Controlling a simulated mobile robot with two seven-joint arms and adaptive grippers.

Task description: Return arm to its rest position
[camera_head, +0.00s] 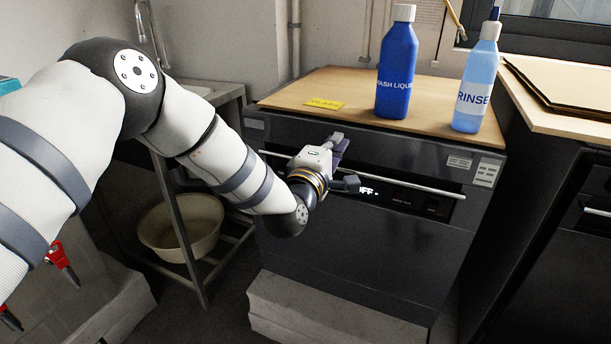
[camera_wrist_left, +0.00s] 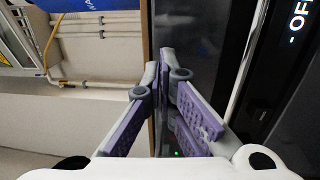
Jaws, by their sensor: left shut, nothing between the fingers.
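My left arm comes in from the left in the head view. Its gripper (camera_head: 339,146) is at the upper front of the dark drying oven (camera_head: 340,245), close to the horizontal handle bar (camera_head: 425,188). In the left wrist view the purple-padded fingers of the left gripper (camera_wrist_left: 165,58) meet at their tips, with nothing between them. The oven's display (camera_head: 369,191) is lit and reads "OFF" in part; it also shows in the wrist view (camera_wrist_left: 299,22). Whether the gripper touches the bar I cannot tell. My right gripper is not in view.
A blue wash liquid bottle (camera_head: 396,70), a rinse bottle (camera_head: 475,82) and a yellow label (camera_head: 325,103) are on the wooden top (camera_head: 290,97). A basin (camera_head: 160,232) sits on a rack at left. Another counter (camera_head: 577,120) stands at right.

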